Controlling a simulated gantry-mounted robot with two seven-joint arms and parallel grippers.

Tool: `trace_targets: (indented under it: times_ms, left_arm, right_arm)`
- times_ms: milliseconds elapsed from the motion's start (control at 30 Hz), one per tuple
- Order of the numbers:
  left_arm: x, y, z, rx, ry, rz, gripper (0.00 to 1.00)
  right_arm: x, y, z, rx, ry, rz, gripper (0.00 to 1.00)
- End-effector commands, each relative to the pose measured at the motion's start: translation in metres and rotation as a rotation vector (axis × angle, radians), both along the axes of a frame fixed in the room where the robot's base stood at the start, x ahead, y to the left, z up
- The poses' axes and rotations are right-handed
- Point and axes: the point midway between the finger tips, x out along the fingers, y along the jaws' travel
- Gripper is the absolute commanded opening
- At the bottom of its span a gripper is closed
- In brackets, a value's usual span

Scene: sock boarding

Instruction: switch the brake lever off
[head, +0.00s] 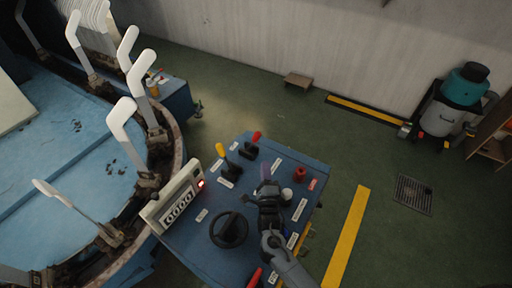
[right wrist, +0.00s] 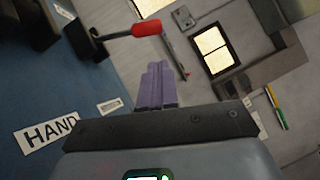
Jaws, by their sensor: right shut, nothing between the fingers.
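A black lever with a red handle (head: 256,137) stands at the far edge of the blue console (head: 205,240). A second lever with a yellow handle (head: 220,151) stands to its left. Another red handle (head: 255,277) shows at the console's near edge. The labels are too small in the head view to tell which is the brake. My right gripper (head: 266,172) is over the console, nearer than the far red-handled lever. In the right wrist view its purple fingers (right wrist: 157,86) are shut and empty, below and apart from a red handle (right wrist: 146,28). My left gripper is out of view.
A black handwheel (head: 229,230), a counter box (head: 175,205) and a red knob (head: 300,174) sit on the console around my right gripper. A label reading HAND (right wrist: 47,132) shows in the right wrist view. The round machine with white sock forms (head: 121,119) stands left.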

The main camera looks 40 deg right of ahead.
Motion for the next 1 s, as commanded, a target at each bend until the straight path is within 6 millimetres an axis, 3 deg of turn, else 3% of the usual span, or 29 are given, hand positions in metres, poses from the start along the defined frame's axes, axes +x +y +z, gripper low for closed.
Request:
trace_targets:
  times_ms: [567, 1000]
  left_arm:
    - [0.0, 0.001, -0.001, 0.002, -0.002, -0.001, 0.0]
    - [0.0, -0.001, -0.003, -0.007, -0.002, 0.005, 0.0]
  right_arm:
    - [0.006, -0.003, 0.001, -0.001, -0.005, 0.0, 0.0]
    - [0.057, -0.036, 0.013, -0.002, -0.003, 0.0, 0.0]
